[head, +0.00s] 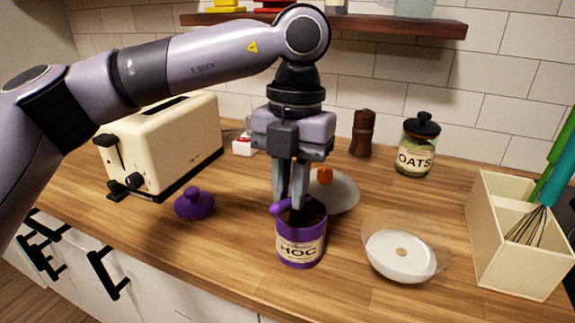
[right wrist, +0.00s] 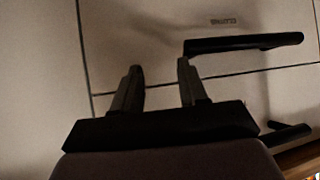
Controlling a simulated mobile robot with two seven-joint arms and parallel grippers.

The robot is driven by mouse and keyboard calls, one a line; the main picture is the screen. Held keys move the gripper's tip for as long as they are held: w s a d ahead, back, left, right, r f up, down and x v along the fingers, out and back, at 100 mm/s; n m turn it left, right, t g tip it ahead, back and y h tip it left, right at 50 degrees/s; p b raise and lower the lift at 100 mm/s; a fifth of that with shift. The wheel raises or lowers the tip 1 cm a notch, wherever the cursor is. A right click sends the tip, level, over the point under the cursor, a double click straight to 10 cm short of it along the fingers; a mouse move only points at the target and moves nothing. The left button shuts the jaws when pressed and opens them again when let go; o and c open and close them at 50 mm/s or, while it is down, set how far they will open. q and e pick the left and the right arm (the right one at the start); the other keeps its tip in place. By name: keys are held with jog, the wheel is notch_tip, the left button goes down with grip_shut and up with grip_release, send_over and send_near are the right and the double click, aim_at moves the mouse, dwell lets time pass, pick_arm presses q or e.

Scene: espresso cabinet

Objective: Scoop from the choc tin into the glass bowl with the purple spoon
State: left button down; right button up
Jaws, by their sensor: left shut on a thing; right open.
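The choc tin (head: 299,248) is purple with a cream label and stands open on the wooden counter in the head view. My left gripper (head: 289,203) points down over its mouth and is shut on the purple spoon (head: 279,207), whose end shows at the tin's rim. The rest of the spoon is hidden by the fingers and the tin. The glass bowl (head: 405,245) stands to the right of the tin, with a small brown bit in its white bottom. My right gripper (right wrist: 158,72) is open and empty in the right wrist view, in front of cabinet fronts.
A purple lid (head: 194,203) lies left of the tin. A pale plate (head: 342,191) with an orange-red thing is behind it. A cream toaster (head: 163,144), a pepper mill (head: 361,134), an oats jar (head: 416,148) and a utensil box (head: 515,245) stand around. A dark handle (right wrist: 243,43) is near my right gripper.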

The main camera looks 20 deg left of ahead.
pick_arm(q)
jog(key=shift+w+f+g+p, duration=0.25)
jog(key=shift+g+p, duration=0.15)
jog(key=shift+p, duration=0.15)
jog(key=shift+w+f+b, duration=0.15)
jog(key=shift+f+b, duration=0.3)
jog(key=shift+f, duration=0.25)
jog(key=shift+w+f+b, duration=0.1)
jog(key=shift+f+b, duration=0.35)
jog(key=shift+f, duration=0.2)
pick_arm(e)
jog(key=shift+f, duration=0.1)
